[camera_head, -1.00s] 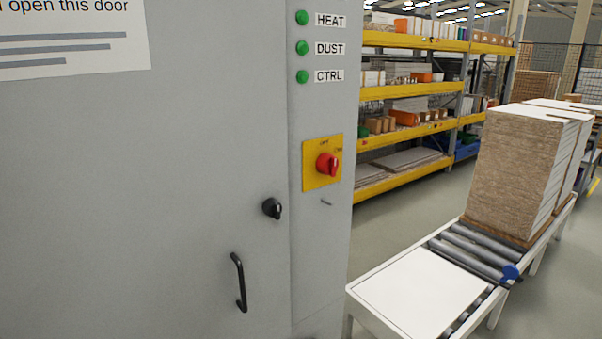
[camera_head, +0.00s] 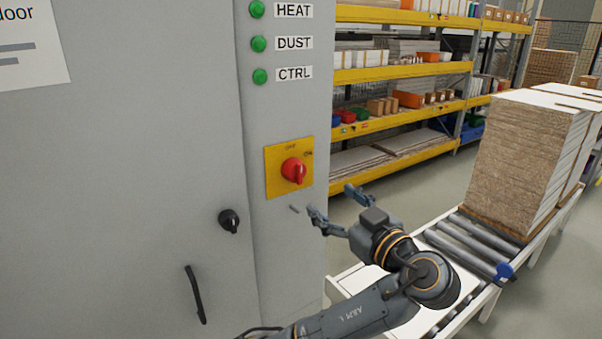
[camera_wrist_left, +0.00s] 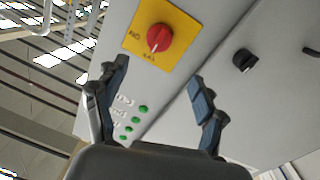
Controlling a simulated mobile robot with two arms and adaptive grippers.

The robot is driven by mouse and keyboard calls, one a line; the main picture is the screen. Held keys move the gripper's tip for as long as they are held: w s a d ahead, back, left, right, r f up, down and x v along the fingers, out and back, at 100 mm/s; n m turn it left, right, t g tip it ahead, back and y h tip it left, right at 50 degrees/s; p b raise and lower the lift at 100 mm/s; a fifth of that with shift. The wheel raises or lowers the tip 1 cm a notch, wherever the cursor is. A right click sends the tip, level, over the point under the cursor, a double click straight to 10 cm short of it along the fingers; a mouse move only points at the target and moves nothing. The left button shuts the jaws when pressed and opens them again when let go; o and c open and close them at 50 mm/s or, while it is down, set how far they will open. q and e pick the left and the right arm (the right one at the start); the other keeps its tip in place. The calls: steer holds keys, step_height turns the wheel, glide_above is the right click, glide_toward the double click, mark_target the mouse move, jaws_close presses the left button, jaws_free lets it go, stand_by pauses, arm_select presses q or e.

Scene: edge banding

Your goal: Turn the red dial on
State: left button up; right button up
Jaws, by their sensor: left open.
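The red dial (camera_head: 294,170) sits on a yellow plate (camera_head: 275,185) on the grey cabinet, below the HEAT, DUST and CTRL lights. My left gripper (camera_head: 333,202) is open and empty, to the right of the dial and a little lower, apart from it. In the left wrist view the red dial (camera_wrist_left: 159,38) lies ahead of the fingertips, between the two spread fingers (camera_wrist_left: 158,82). The yellow plate carries lettering beside the dial, small and hard to read. My right gripper is in neither view.
A black knob (camera_head: 229,220) and a black handle (camera_head: 195,295) are on the cabinet door. A roller conveyor (camera_head: 462,246) with stacked boards (camera_head: 525,160) stands at the right. Shelves (camera_head: 400,75) are behind.

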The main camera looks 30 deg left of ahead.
mark_target(301, 176)
arm_select(q)
steer(key=p+x, duration=0.5)
steer(key=x, duration=0.7)
steer(key=shift+w+p, duration=0.15)
steer(key=shift+p, duration=0.25)
steer(key=shift+w+a+f, duration=0.15)
steer(key=shift+w+a, duration=0.05)
steer(key=shift+a, duration=0.2)
steer(key=shift+c, duration=0.2)
steer(key=c, duration=1.1)
